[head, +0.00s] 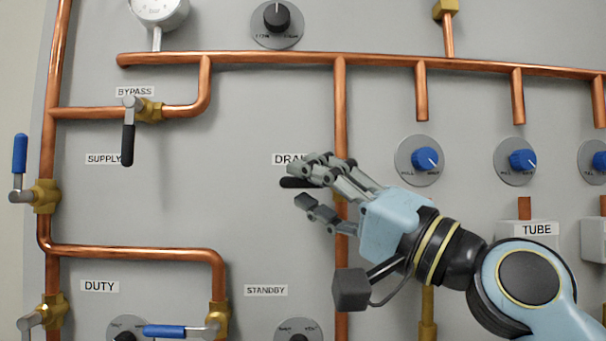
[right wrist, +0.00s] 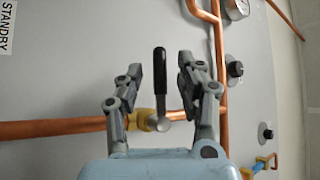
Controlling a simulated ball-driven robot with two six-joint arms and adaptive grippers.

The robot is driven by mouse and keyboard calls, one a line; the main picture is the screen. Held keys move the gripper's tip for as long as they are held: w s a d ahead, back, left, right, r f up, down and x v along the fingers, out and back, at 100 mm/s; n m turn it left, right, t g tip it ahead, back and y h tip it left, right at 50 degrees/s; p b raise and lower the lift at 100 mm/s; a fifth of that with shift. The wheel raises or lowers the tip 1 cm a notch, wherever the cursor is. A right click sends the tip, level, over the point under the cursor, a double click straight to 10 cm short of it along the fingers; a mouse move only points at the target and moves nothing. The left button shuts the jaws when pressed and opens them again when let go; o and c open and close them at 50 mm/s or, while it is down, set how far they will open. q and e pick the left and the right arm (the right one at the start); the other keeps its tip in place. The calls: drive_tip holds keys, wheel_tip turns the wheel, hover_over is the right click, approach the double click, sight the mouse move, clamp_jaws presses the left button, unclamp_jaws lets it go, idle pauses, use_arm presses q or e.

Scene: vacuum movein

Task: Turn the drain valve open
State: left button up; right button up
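The drain valve's black lever handle (head: 293,183) points left in the head view, crosswise to its vertical copper pipe (head: 341,110), just below the partly covered drain label (head: 284,159). My right gripper (head: 306,187) is at this handle, and its hand hides the valve body in the head view. In the right wrist view the open right gripper (right wrist: 160,68) has one finger on each side of the black handle (right wrist: 160,78). Gaps show between the handle and both fingers. The brass valve body (right wrist: 141,120) lies behind. My left gripper is out of view.
A bypass lever (head: 128,145) points down at the upper left. A blue supply lever (head: 20,155) stands upright at the far left, and a blue duty lever (head: 165,331) lies level below. Blue knobs (head: 424,159) line the right. Copper pipes (head: 250,58) stand out from the grey panel.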

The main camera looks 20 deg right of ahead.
drive_tip(key=shift+w+a+r, duration=0.25)
drive_tip(key=shift+w+r, duration=0.05)
drive_tip(key=shift+w, duration=0.15)
drive_tip(key=shift+w+a, duration=0.15)
drive_tip(key=shift+w, duration=0.05)
drive_tip(key=c, duration=0.7)
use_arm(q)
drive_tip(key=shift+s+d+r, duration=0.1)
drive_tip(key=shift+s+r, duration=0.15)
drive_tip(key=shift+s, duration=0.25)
use_arm(e)
clamp_jaws()
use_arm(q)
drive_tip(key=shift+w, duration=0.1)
